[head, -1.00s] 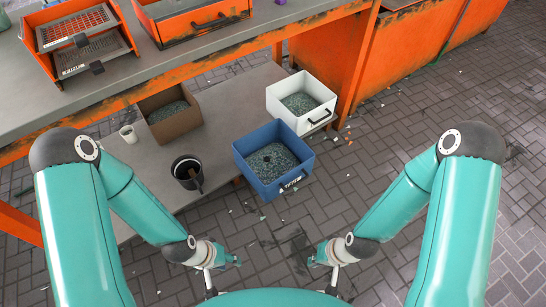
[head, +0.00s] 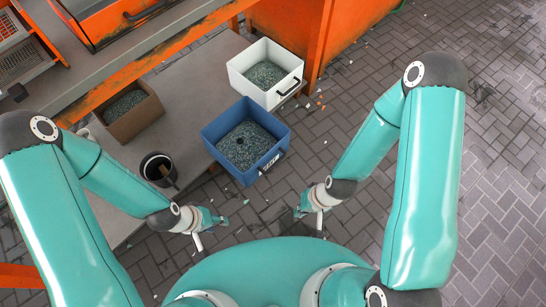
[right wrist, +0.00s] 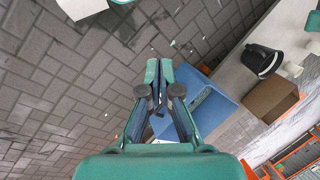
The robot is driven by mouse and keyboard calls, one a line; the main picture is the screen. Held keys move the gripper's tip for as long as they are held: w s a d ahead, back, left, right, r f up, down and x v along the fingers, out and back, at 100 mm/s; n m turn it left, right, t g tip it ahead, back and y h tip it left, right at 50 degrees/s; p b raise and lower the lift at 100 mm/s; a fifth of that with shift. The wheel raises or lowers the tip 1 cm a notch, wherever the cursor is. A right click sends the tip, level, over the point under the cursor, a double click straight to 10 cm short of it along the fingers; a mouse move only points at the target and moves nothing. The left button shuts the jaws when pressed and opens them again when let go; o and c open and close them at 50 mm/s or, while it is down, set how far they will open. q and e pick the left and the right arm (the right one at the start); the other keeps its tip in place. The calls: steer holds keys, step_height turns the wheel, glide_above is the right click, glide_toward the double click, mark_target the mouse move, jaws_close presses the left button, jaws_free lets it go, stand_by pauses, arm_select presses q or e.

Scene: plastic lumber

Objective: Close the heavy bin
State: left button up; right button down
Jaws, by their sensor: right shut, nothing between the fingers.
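Which container is the heavy bin cannot be told. A blue open-topped bin (head: 214,150) holds grey-green granules and stands at the low grey shelf's edge; it also shows in the right wrist view (right wrist: 215,88), beyond my fingers. A white bin (head: 284,92) with a dark handle and similar granules is behind it. A brown box (head: 127,128) with granules stands on the shelf at left. My left gripper (head: 222,218) is in front of the blue bin, apart from it; its finger gap is unclear. My right gripper (head: 302,203) is right of the blue bin, shut and empty (right wrist: 158,72).
A black bucket (head: 157,168) stands on the low shelf (head: 190,105), left of the blue bin. The orange-edged workbench (head: 150,55) overhangs the shelf's back. An orange container (head: 345,35) stands behind. The paved floor (head: 500,150) at right is mostly clear, with small scattered bits.

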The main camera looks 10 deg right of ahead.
steer(key=s+a+f+m+g+y+b, duration=0.45)
steer(key=f+m+y, duration=0.25)
steer(key=f+m, duration=0.3)
steer(key=m+t+b, duration=0.7)
steer(key=m+t, duration=0.9)
steer(key=t, duration=0.3)
glide_toward(267, 154)
steer(key=x, duration=0.7)
steer(key=shift+w, duration=0.2)
